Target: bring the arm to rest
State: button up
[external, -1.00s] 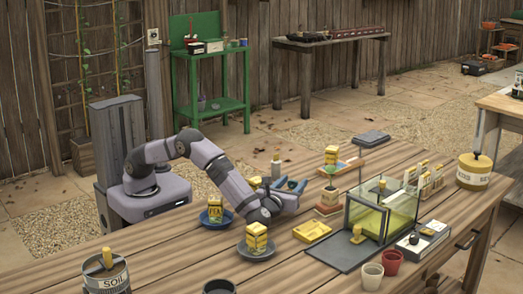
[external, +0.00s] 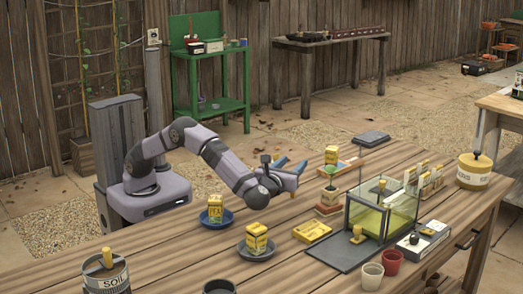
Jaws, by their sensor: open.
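My gripper (external: 291,166) has blue fingers. It is open, with nothing seen between them, and is held above the back edge of the wooden table (external: 180,262). My arm reaches to the right from its base, bent at the elbow. My wrist is behind and above the two blue-grey saucers and clear of the yellow boxes on them.
A yellow box (external: 215,203) stands on the left saucer (external: 203,221), another (external: 257,233) on the nearer saucer (external: 246,252). A soil can (external: 106,275) stands front left.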

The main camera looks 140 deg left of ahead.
jog(key=s+d+n+t+h+p, duration=0.3)
jog(key=s+d+n+h+p, duration=0.3)
jog(key=d, duration=0.9)
jog(key=s+d+n+t+h+p, duration=0.3)
jog(key=s+d+n+h+p, duration=0.4)
jog(key=s+d+h+p, duration=0.3)
jog(key=s+d+r+p, duration=0.1)
jog(key=s+d+p, duration=0.3)
jog(key=d, duration=0.2)
jog(key=shift+s+n+t+h+p, duration=0.2)
jog(key=shift+n+t+h+p, duration=0.1)
jog(key=shift+t, duration=0.1)
